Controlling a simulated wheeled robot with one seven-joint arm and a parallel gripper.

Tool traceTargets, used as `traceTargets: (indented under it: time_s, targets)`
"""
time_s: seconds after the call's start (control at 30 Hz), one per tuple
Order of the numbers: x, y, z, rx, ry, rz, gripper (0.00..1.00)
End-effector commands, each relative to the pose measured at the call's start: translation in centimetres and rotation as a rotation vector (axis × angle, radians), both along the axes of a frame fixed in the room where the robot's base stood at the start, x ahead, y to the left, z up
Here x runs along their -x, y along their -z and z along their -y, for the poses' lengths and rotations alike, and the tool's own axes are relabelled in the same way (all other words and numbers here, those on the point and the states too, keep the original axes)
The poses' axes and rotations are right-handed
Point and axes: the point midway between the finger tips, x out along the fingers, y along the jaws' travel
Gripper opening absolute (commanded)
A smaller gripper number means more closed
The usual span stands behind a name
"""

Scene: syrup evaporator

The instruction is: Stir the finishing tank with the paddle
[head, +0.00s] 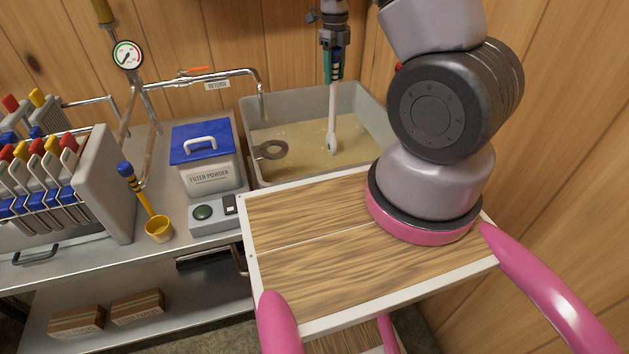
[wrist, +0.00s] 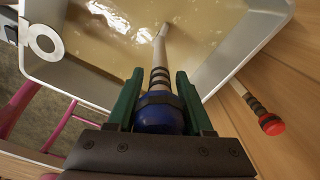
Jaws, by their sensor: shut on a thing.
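The finishing tank (head: 374,110) is an open grey rectangular basin holding cloudy yellow-brown syrup (head: 300,143). My gripper (head: 333,68) is above the tank's back right part, shut on the dark banded grip of the paddle. The paddle (head: 332,118) hangs nearly upright, its pale shaft and lower end over or in the syrup; I cannot tell how deep. In the wrist view, its blue knob (wrist: 160,117) sits between the green fingers (wrist: 160,105).
A grey ring-shaped piece (head: 270,150) sits at the tank's left edge. The return pipe (head: 262,88) ends over the tank's back left. A blue-lidded filter powder box (head: 210,172) and yellow scoop (head: 159,228) stand left.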

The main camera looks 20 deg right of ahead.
Motion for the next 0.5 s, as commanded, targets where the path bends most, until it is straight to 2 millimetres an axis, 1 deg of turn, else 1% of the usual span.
traceTargets:
  time_s: [0.1, 0.5]
  targets:
    - [-0.1, -1.6, 0.0, 0.000, 0.000, 0.003, 0.00]
    - [0.0, -6.3, -0.1, -0.001, 0.000, 0.003, 0.00]
